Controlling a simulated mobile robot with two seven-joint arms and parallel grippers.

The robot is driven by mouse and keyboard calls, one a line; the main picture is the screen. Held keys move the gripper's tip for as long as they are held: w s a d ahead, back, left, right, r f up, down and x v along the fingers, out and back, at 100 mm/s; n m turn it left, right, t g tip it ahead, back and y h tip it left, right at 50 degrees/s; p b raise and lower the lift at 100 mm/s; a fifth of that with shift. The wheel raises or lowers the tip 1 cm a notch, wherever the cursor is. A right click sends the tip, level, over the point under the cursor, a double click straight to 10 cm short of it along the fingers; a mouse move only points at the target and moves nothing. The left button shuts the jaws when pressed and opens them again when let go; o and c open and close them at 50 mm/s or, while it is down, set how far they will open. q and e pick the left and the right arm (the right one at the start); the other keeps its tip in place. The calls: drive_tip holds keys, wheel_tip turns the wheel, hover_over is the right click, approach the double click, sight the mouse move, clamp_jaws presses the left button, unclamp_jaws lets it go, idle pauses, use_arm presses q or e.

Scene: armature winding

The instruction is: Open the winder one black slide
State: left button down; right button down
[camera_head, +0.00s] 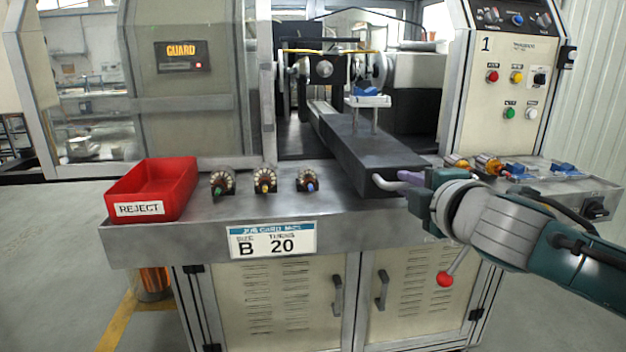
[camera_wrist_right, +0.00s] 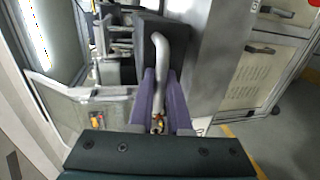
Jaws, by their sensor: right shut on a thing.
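The black slide (camera_head: 362,150) is a long dark block that runs out of the winder's opening and over the steel shelf. A grey bar handle (camera_head: 385,184) is on its front end. My right gripper (camera_head: 408,180) is at this handle, with its purple fingers shut on it. In the right wrist view the handle (camera_wrist_right: 163,70) runs down between the two purple fingers of the gripper (camera_wrist_right: 158,108). A small stand with a blue piece (camera_head: 367,95) is on top of the slide. My left gripper is not in view.
The steel shelf (camera_head: 200,233) holds a red reject bin (camera_head: 155,190) at left and several wound armatures (camera_head: 264,181). More parts lie at right, including blue pieces (camera_head: 520,170). A red-knobbed lever (camera_head: 445,279) hangs below the shelf. The control panel (camera_head: 515,75) stands at right.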

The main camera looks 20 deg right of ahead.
drive_tip(key=c, duration=0.9)
unclamp_jaws()
drive_tip(key=shift+o, duration=0.2)
drive_tip(key=p+v, duration=0.1)
drive_tip(key=v, duration=0.9)
drive_tip(key=shift+d, duration=0.1)
